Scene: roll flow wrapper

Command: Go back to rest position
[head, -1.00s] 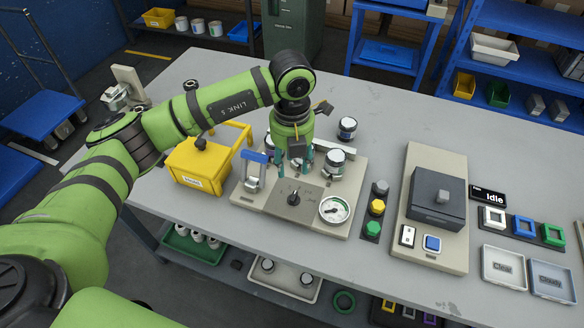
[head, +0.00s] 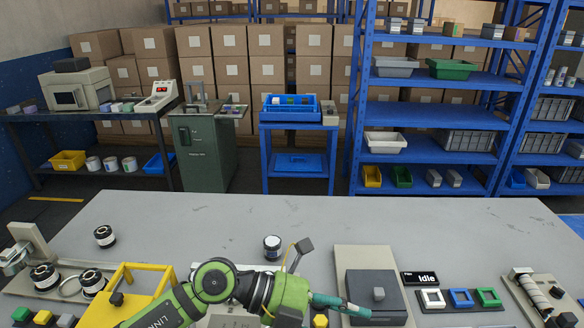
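My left gripper (head: 343,304) shows at the bottom middle of the head view, at the end of my green arm. Its teal fingers point right, beside or in front of the dark grey box (head: 379,283) on the beige plate. I see the fingers nearly side-on, so I cannot tell whether they are open or shut. I see no object in them. My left arm covers much of the fixture behind it. My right gripper is not in view.
The grey table (head: 200,215) is mostly clear at its back. A black-and-white jar (head: 272,247) stands behind my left arm. White, blue and green frames (head: 461,298) lie at the right, near the Idle display (head: 421,278).

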